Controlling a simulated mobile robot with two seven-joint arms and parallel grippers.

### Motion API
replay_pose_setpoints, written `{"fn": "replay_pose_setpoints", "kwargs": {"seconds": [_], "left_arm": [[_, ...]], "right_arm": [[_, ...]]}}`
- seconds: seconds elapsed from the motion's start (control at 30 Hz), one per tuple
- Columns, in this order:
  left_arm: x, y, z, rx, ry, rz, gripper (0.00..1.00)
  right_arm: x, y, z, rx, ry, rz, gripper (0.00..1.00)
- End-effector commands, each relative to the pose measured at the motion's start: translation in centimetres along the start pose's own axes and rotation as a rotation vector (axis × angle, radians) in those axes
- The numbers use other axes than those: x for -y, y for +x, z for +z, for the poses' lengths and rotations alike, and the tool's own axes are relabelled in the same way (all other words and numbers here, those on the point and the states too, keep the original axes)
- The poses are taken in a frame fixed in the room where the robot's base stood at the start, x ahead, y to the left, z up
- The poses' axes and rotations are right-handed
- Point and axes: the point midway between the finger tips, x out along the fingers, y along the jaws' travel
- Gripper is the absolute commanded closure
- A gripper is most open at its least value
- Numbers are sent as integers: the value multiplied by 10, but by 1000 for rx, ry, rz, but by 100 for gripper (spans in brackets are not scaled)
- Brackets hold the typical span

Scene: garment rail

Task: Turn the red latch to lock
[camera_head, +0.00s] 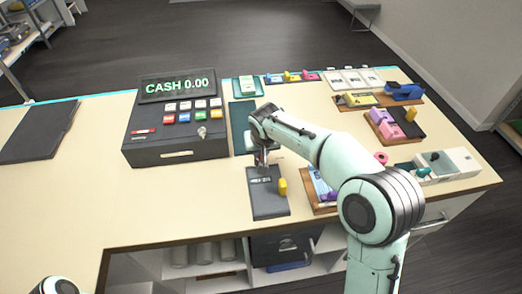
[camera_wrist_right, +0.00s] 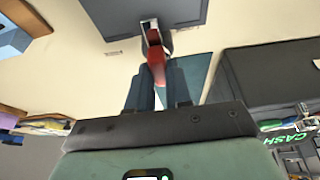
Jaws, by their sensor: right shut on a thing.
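The red latch (camera_wrist_right: 155,52) shows in the right wrist view, with a silvery metal part beside it at the edge of a dark block (camera_wrist_right: 140,12). My right gripper (camera_wrist_right: 157,80) is shut on the red latch, with one finger on each side. In the head view the dark block (camera_head: 267,203) sits near the counter's front edge, and my right gripper (camera_head: 262,158) is at its far end. The latch is hidden there by the gripper. My left gripper is not in view.
A black cash register (camera_head: 176,148) stands left of my right gripper. A yellow piece (camera_head: 282,186) is on the block's right side. A wooden tray (camera_head: 325,209) lies just right of the block.

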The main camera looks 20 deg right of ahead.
Motion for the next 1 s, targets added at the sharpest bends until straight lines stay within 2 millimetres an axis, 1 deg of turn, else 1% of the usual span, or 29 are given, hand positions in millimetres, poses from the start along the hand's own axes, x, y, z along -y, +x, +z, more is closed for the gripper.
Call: {"fn": "replay_pose_setpoints", "kwargs": {"seconds": [0.5, 0.53, 0.57, 0.6, 0.87, 1.0], "left_arm": [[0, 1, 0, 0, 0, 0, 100], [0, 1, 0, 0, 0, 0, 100], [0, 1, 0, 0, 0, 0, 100], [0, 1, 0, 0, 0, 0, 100], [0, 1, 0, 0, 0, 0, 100], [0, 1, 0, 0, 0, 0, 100]], "right_arm": [[0, 0, 0, 1, 22, 8, 100], [0, 0, 0, 2, 22, 8, 78], [0, 0, 0, 2, 22, 8, 68], [0, 0, 0, 1, 22, 8, 55], [0, 0, 0, 1, 20, 8, 55], [0, -7, 0, -1, 19, 6, 55]]}}
